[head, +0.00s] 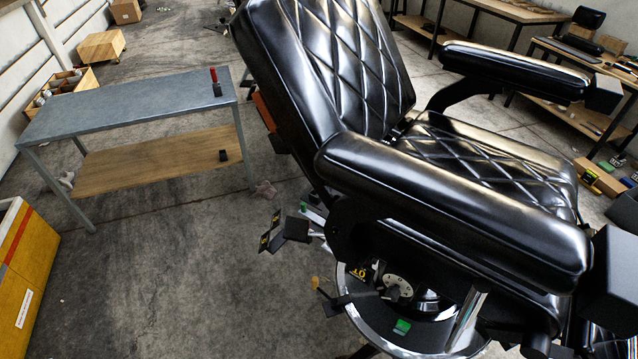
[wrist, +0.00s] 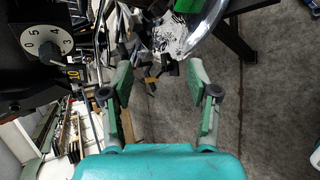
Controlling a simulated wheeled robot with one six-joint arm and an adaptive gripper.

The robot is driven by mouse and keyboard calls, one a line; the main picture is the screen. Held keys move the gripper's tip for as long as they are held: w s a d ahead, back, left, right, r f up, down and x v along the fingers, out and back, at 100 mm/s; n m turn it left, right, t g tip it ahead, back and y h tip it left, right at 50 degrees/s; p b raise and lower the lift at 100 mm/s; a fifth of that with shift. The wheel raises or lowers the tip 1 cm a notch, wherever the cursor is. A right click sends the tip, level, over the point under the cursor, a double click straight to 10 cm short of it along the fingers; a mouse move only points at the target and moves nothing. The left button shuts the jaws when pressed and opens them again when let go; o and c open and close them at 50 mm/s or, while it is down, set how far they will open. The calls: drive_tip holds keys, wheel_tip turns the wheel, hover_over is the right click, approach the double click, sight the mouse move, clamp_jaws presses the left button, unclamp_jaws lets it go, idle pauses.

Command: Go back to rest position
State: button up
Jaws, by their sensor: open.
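My gripper (wrist: 160,88) is open in the wrist view, its two green-padded fingers apart with nothing between them. A white-faced dial with a black knob (wrist: 48,50) is at the upper left of the wrist view, to the left of the fingers and apart from them. The dial also shows in the head view (head: 397,287), low on the black barber chair (head: 430,195). I cannot clearly make out my gripper in the head view; the chair fills much of that side.
A grey metal table (head: 130,103) with a wooden lower shelf stands at left, a red-handled tool (head: 215,82) on its top. A yellow cabinet (head: 25,275) is at the lower left edge. Workbenches (head: 500,12) stand at the back right. Concrete floor (head: 165,265) is open between table and chair.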

drive_tip(key=s+a+r+m+t+y, duration=0.15)
drive_tip(key=s+r+m+y, duration=0.35)
drive_tip(key=s+r+m, duration=0.7)
drive_tip(key=s+r+m+t+h, duration=0.1)
drive_tip(key=s+r+m+t, duration=0.1)
drive_tip(key=r+m, duration=0.3)
wheel_tip(320, 180, up, 4)
drive_tip(key=shift+s+d+r, duration=0.1)
drive_tip(key=shift+s+d, duration=0.3)
drive_tip(key=shift+s, duration=0.15)
